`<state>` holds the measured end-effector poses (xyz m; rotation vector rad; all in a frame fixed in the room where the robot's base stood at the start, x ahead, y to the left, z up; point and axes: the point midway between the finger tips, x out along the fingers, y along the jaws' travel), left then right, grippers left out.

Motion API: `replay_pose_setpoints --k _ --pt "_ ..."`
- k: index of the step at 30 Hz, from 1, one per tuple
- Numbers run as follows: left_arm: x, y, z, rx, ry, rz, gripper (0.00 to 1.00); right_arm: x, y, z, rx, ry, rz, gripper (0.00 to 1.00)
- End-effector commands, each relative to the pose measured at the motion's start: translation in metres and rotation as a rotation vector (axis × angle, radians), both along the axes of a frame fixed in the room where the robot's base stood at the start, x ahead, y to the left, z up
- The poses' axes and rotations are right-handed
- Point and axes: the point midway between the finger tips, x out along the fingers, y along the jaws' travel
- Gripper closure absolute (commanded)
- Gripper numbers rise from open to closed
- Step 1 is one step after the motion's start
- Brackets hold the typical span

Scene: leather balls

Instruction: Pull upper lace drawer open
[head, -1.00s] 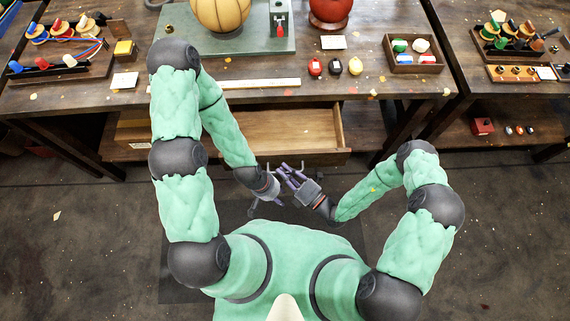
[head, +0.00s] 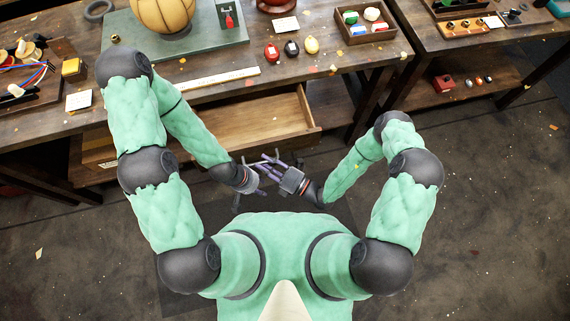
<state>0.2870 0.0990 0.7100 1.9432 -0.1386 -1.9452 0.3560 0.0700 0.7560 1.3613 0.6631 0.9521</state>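The upper lace drawer (head: 250,122) stands pulled out from under the workbench, with its bare light-wood inside showing. Its left part is hidden behind my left arm. My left gripper (head: 251,196) is in front of the drawer's front edge, apart from it in the picture, with its fingers spread and nothing seen between them. My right gripper (head: 265,167) is just above and to the right of it, pointing left, with its purple fingers apart and seemingly empty. The two grippers' fingers overlap in the picture; I cannot tell if they touch.
A second bench (head: 425,35) stands to the right.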

Motion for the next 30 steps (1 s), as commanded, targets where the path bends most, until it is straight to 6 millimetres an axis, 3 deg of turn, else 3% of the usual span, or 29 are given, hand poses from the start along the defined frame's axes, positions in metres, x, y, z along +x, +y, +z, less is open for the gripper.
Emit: replay_pose_setpoints --k 18,30 --pt "0.0 0.0 0.0 0.0 0.0 0.0 0.6 -0.037 -0.068 -0.01 -0.001 0.0 -0.007 0.7" --pt "0.0 0.0 0.0 0.0 0.0 0.0 0.6 -0.05 -0.089 -0.014 -0.001 -0.002 -0.002 0.7"
